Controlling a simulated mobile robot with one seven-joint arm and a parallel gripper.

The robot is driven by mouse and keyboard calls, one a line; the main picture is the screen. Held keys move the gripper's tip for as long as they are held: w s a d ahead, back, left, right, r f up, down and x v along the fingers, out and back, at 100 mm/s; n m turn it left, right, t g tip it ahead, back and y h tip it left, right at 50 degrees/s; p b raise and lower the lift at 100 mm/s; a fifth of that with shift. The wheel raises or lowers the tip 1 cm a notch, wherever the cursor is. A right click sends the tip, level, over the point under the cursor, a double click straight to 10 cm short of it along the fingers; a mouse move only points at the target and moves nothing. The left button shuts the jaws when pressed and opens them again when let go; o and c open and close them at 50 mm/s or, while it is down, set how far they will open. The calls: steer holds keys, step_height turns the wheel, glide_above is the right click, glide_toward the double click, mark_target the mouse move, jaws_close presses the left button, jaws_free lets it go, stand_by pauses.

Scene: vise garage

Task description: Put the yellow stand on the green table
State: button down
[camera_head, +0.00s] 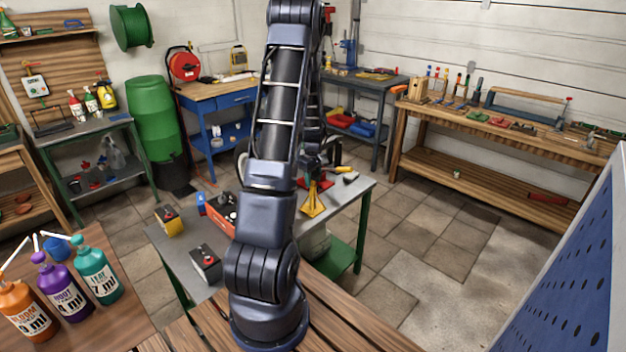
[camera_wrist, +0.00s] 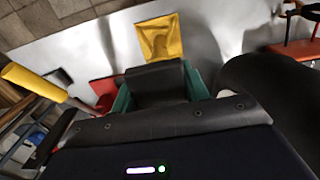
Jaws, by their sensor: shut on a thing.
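The yellow stand (camera_head: 312,202) is at the grey-topped table with green legs (camera_head: 347,207) in the head view. Its flared yellow foot also shows in the wrist view (camera_wrist: 160,38), just beyond my gripper (camera_wrist: 158,85). My gripper is shut on the stand, over that table in the head view (camera_head: 315,176). The upper part of the stand is hidden by the jaws. I cannot tell whether its foot touches the tabletop.
Beside the stand lie a red item (camera_head: 326,183) and a yellow-handled tool (camera_head: 345,172). A red toolbox (camera_head: 222,208), a black-and-yellow battery (camera_head: 169,221) and a dark battery (camera_head: 206,262) occupy the table's left. Bare tabletop shows at the right front.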

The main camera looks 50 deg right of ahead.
steer(key=c, duration=0.7)
jaws_free()
steer(key=shift+f, duration=0.1)
step_height(320, 180, up, 12)
steer(key=shift+r, duration=0.15)
